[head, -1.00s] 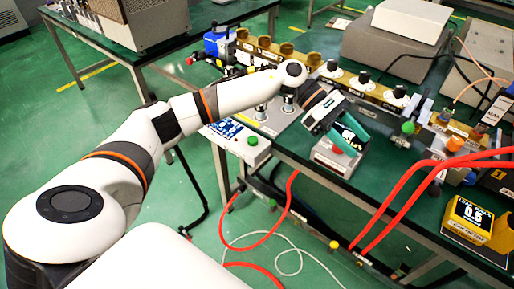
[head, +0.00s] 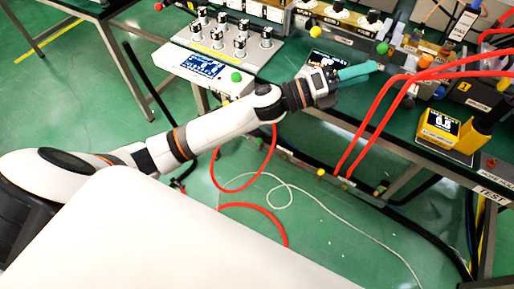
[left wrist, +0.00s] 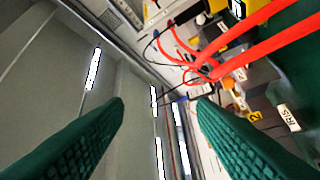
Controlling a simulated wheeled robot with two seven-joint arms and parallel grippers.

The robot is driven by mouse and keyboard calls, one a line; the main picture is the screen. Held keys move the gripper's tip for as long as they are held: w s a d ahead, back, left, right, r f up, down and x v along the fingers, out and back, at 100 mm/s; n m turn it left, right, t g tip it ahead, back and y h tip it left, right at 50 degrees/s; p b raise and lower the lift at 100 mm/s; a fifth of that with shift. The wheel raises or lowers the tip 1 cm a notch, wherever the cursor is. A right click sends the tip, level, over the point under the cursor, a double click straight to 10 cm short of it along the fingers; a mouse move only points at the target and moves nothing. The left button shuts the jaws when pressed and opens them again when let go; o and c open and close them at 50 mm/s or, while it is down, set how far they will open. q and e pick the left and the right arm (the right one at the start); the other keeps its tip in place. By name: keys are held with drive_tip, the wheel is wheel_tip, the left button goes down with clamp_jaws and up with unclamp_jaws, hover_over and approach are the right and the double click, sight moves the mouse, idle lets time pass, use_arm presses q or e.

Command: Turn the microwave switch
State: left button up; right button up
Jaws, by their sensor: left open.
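I cannot tell which control is the microwave switch. Black knobs on white dials (head: 373,18) stand in a row behind the gripper, apart from it. A panel with several black-and-silver knobs (head: 240,43) lies left of the gripper. A small box with a dark display (head: 322,59) is partly hidden behind the gripper. My right gripper is out of view.
Red cables (head: 372,125) cross the bench edge just right of the gripper. A yellow meter (head: 440,126) sits at the right. A green button (head: 236,76) is on the control box to the left. Green floor lies below, with a white cable (head: 292,188).

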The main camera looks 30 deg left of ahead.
use_arm(q)
drive_tip(key=s+a+f+n+t+y, duration=0.1)
drive_tip(key=s+a+f+n+y, duration=0.1)
drive_tip(key=a+f+n+y, duration=0.6)
drive_tip(key=s+a+f+n+t+y, duration=0.1)
drive_tip(key=f+n+y, duration=0.4)
drive_tip(key=n, duration=0.7)
drive_tip(key=s+a+f+n+g+y, duration=0.1)
drive_tip(key=s+a+f+n+g, duration=0.1)
drive_tip(key=s+f, duration=0.4)
drive_tip(key=s+a+f+n+g+y+p, duration=0.1)
drive_tip(key=s+a+f+n+g+y, duration=0.1)
drive_tip(key=s+f+n+g, duration=0.3)
drive_tip(key=shift+s+a+f+n+y, duration=0.3)
drive_tip(key=shift+s+a+f+n, duration=0.3)
drive_tip(key=shift+f, duration=0.9)
drive_tip(key=shift+w, duration=0.1)
